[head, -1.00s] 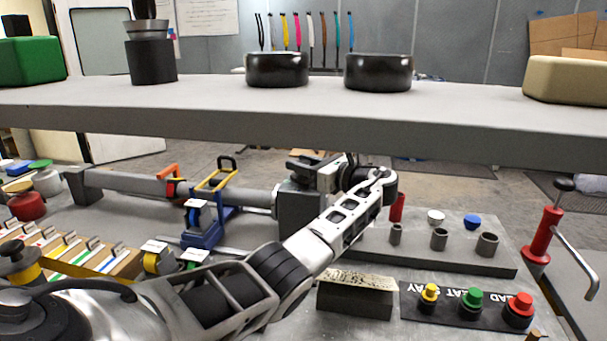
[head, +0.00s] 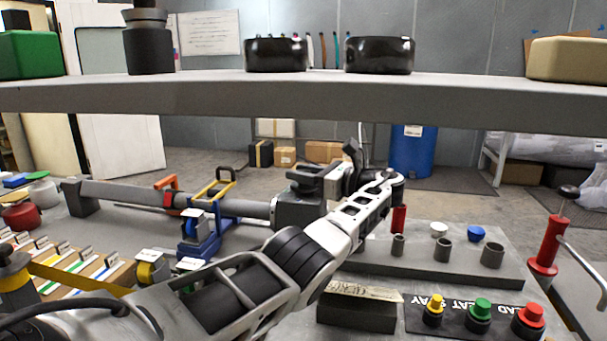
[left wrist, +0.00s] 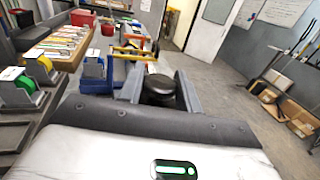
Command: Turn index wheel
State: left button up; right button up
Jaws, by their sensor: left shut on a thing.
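A dark round knob (left wrist: 158,88), which looks like the index wheel, sits between the two grey fingers of my left gripper in the left wrist view. My left gripper (head: 314,176) is shut on it. In the head view the gripper reaches in from the right, above a dark grey block (head: 298,210) at the right end of a long horizontal grey tube (head: 120,193). The fingers and wrist hide most of the wheel there. My right gripper is not in view.
A grey shelf (head: 450,100) spans the view above the arm, carrying two black bowls. Right of the arm are a plate with grey cups (head: 440,270) and yellow, green and red buttons (head: 481,308). A blue clamp stand (head: 200,240) stands left of the block.

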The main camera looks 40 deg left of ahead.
pick_arm(q)
jog(key=o, duration=0.9)
jog(key=shift+b+v, duration=1.75)
jog(key=shift+v, duration=1.95)
jog(key=shift+s, duration=0.1)
